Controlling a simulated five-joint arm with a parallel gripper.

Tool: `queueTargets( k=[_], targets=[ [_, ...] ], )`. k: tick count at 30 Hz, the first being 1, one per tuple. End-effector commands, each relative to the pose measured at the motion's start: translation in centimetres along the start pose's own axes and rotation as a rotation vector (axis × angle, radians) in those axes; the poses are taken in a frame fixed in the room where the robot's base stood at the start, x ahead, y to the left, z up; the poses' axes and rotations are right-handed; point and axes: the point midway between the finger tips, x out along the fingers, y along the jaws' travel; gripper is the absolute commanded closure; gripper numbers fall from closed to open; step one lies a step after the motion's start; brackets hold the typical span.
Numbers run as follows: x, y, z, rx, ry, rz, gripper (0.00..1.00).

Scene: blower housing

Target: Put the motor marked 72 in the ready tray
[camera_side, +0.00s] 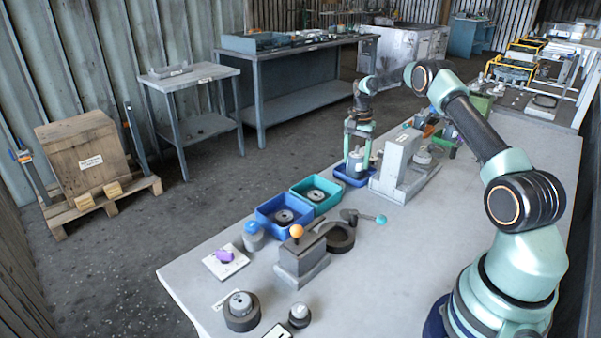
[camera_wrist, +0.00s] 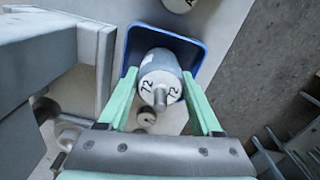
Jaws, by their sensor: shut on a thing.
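The motor marked 72 (camera_wrist: 160,78) is a grey-white cylinder with a shaft, and "72" shows twice on it in the wrist view. My gripper (camera_wrist: 160,72) is shut on it, with one green finger on each side. In the side view the motor (camera_side: 356,161) hangs upright under my gripper (camera_side: 358,150). A small blue tray (camera_side: 341,175) lies directly below and around the motor's foot; it also shows in the wrist view (camera_wrist: 196,50). I cannot tell whether the motor touches the tray floor. No tray label is readable.
A grey block fixture (camera_side: 395,165) stands close to the right of the small tray. A blue bin (camera_side: 268,222) and a teal bin (camera_side: 331,202), each holding a round part, stand nearer the front.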

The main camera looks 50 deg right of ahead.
Motion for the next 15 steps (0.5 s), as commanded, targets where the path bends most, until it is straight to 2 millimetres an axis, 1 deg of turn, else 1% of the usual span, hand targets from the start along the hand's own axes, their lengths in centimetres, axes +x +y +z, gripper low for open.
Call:
queueTargets(
  k=[5,6,7,8,15],
  targets=[
    [0.24,-0.05,-0.05,0.000,0.002,-0.002,1.00],
    [0.30,-0.01,-0.01,0.000,0.000,0.000,0.19],
    [0.30,-0.01,-0.01,0.000,0.000,0.000,0.07],
    [0.29,-0.01,0.00,0.000,0.000,0.000,0.04],
    [0.28,0.00,0.00,0.000,0.000,0.000,0.04]
  ],
)
